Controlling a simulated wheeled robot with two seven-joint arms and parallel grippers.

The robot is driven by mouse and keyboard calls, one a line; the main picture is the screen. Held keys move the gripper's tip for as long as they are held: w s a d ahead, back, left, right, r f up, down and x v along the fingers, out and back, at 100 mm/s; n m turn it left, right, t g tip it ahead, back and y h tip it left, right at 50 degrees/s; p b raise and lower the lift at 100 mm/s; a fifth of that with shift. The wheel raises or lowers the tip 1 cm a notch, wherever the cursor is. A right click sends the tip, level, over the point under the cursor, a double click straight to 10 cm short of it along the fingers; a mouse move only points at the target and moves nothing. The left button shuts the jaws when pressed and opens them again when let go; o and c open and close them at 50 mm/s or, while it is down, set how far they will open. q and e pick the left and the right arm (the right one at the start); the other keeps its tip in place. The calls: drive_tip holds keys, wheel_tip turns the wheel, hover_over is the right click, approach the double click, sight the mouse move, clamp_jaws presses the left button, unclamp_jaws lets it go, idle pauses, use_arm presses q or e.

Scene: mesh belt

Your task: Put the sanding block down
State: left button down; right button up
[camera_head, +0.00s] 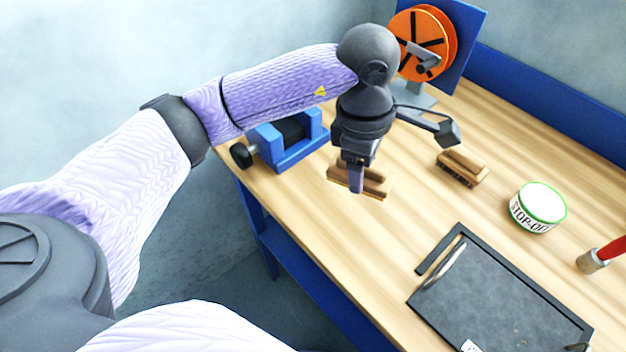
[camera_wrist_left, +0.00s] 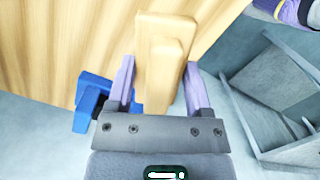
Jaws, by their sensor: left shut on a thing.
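The wooden sanding block (camera_head: 376,184) is at the left part of the workbench (camera_head: 330,225), below my left gripper (camera_head: 357,184). It has a wide base and a raised grip bar. In the left wrist view the block (camera_wrist_left: 165,28) lies between the two fingers of the gripper (camera_wrist_left: 160,85), which is shut on it. The block is at or just above the wooden top; I cannot tell whether it touches. The gripper hides part of it in the head view. My right gripper is not in view.
A wooden brush (camera_head: 462,167) lies right of the block, with a white-lidded can (camera_head: 539,207) beyond. A blue roller stand (camera_head: 290,147) is at the left edge, an orange reel (camera_head: 420,44) behind. A black tray (camera_head: 500,305) is in front. Bare wood lies between block and tray.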

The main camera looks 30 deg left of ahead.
sight(353, 215)
use_arm(q)
wheel_tip(353, 215, down, 10)
drive_tip(key=shift+s+a+r+b, duration=0.1)
drive_tip(key=shift+r+b, duration=0.05)
drive_tip(key=shift+b, duration=0.85)
drive_tip(key=shift+f, duration=0.2)
drive_tip(key=shift+r, duration=0.1)
drive_tip(key=shift+f, duration=0.2)
unclamp_jaws()
drive_tip(key=r, duration=0.4)
drive_tip(key=a+r+p, duration=0.1)
drive_tip(key=r, duration=0.3)
drive_tip(key=r+p, duration=0.1)
drive_tip(key=r, duration=0.3)
drive_tip(key=shift+a+r, duration=0.15)
drive_tip(key=shift+r, duration=0.05)
